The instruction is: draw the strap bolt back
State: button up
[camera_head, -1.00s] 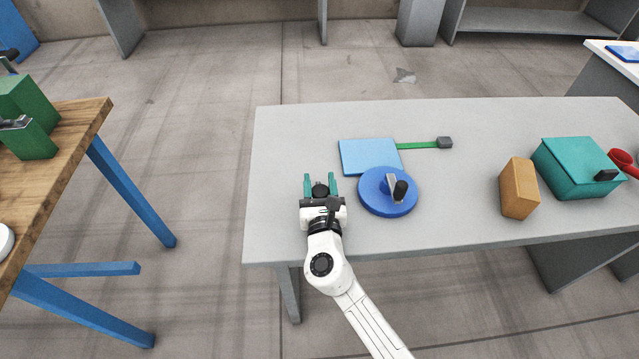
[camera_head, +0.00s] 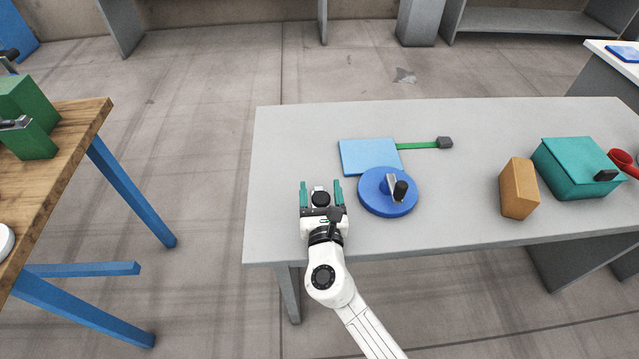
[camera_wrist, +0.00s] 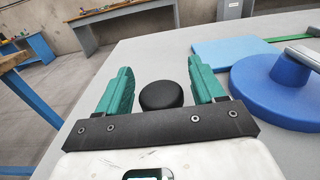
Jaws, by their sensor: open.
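My gripper (camera_head: 321,194) is open low over the left front of the grey table, its two green fingers pointing away from my body. A round black knob (camera_head: 320,198) sits between the fingers, with a small gap on each side in the wrist view (camera_wrist: 161,95). What lies under the knob is hidden, and I cannot tell whether it belongs to the strap bolt. No part is clearly recognisable as the strap bolt. A green strip (camera_head: 418,145) with a dark grey block (camera_head: 445,143) at its end runs right from a light blue plate (camera_head: 369,156).
A blue disc (camera_head: 374,204) with a metal crank and black grip stands close to the right of my gripper. An orange block (camera_head: 518,188) and a teal box (camera_head: 577,167) stand further right. The grey table (camera_head: 284,145) is clear at its left and back.

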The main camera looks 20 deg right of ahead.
jog(key=shift+p+v, duration=0.3)
jog(key=shift+v, duration=2.95)
